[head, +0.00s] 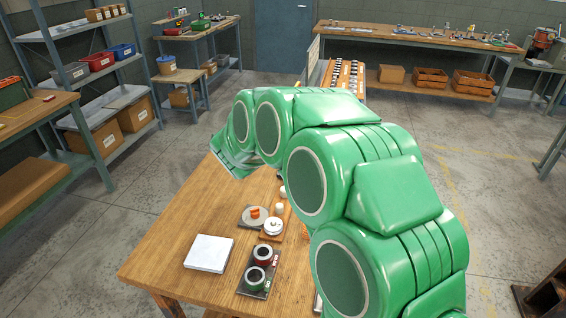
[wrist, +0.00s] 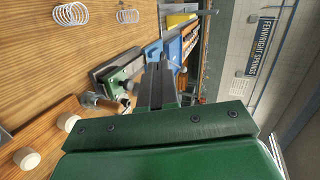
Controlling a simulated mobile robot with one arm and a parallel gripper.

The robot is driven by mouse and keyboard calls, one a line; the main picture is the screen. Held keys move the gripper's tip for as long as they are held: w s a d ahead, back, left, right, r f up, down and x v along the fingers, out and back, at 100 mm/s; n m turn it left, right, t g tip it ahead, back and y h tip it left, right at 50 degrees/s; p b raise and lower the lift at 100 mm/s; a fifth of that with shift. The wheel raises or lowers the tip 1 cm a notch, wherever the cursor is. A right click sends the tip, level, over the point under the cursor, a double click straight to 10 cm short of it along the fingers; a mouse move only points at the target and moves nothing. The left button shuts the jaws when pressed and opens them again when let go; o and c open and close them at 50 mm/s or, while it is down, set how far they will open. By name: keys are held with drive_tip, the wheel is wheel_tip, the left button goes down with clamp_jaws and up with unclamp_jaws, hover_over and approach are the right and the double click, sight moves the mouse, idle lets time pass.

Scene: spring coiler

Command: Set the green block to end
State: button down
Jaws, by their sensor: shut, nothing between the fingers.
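A small green block (wrist: 113,84) shows in the wrist view, set against a grey metal fixture on the wooden workbench. Part of it is hidden behind my gripper and other metal parts, and I cannot make out any end mark. My gripper (wrist: 160,66) is shut and empty, with its dark fingers just right of the block in the picture. I cannot tell whether they touch it. In the head view my green arm reaches over the workbench (head: 160,262) and hides the fixture and the block.
A white box (head: 208,253), a dark tray with red and green ringed pots (head: 257,277) and a white lidded pot (head: 272,226) stand on the bench. Wire springs (wrist: 72,14) and pale round knobs (wrist: 27,158) show in the wrist view.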

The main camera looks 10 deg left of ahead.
drive_tip(key=shift+s+d+f+m+t+h, duration=0.15)
drive_tip(key=shift+s+f+m+h, duration=0.75)
drive_tip(key=shift+f+m+h, duration=0.7)
drive_tip(key=shift+s+d+f+m+t+h, duration=0.1)
drive_tip(key=shift+s+f+m+t+h, duration=0.1)
drive_tip(key=shift+s+f+m+h, duration=1.1)
drive_tip(key=shift+s+d+f+m+t+h, duration=0.15)
drive_tip(key=shift+s+f+m+h, duration=0.5)
drive_tip(key=shift+f+h, duration=1.4)
drive_tip(key=shift+w+f+y, duration=0.25)
drive_tip(key=shift+f+y, duration=0.2)
drive_tip(key=x, duration=1.3)
drive_tip(key=shift+w+d+f, duration=0.1)
drive_tip(key=shift+w+d, duration=0.05)
drive_tip(key=shift+w, duration=0.2)
drive_tip(key=shift+w, duration=0.15)
